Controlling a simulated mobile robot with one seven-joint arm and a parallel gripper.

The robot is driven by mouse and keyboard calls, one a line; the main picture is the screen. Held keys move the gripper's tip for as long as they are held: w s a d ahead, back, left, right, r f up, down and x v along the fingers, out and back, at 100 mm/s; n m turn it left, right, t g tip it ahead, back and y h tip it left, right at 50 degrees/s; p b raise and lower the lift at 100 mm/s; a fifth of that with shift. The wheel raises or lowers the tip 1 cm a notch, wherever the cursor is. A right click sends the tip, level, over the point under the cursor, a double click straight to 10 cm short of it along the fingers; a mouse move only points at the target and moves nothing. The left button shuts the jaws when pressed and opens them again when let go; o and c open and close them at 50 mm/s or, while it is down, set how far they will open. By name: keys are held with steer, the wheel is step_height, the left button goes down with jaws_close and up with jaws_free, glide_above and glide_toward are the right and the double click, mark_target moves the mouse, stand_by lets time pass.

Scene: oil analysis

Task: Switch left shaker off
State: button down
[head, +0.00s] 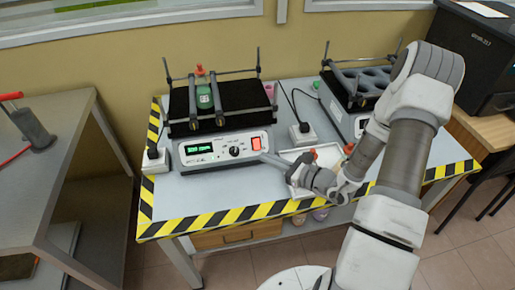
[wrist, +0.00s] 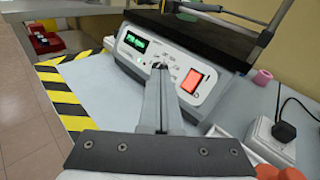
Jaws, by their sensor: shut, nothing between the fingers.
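The left shaker (head: 222,149) stands on the table, with a lit green display (head: 198,148), a dark knob (head: 235,151) and a red switch (head: 256,143) on its front panel. A green bottle with a red cap (head: 203,92) is clamped on its black platform. My gripper (head: 265,155) is shut and empty, pointing at the panel just below the red switch. In the wrist view its fingertips (wrist: 158,70) are in front of the panel, left of the red switch (wrist: 192,81) and near the knob. I cannot tell whether they touch the panel.
A second shaker (head: 357,95) stands to the right, partly behind my arm. A white tray (head: 318,158) lies right of the left shaker, under my wrist. White power plugs (head: 302,134) and cables lie between the shakers. A grey bench (head: 60,150) is at left.

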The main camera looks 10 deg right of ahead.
mark_target(257, 144)
steer(key=w+f+b, duration=0.4)
steer(key=w+f, duration=0.1)
steer(key=w, duration=0.2)
steer(key=shift+w, duration=0.15)
stand_by(2.1)
steer(key=shift+w+f+b, duration=0.25)
steer(key=shift+w+b, duration=0.05)
steer(key=shift+b, duration=0.1)
steer(key=shift+w+f, duration=0.15)
steer(key=shift+w, duration=0.1)
stand_by(0.5)
steer(key=shift+s, duration=0.1)
steer(key=shift+s+r, duration=0.45)
steer(key=shift+s, duration=0.1)
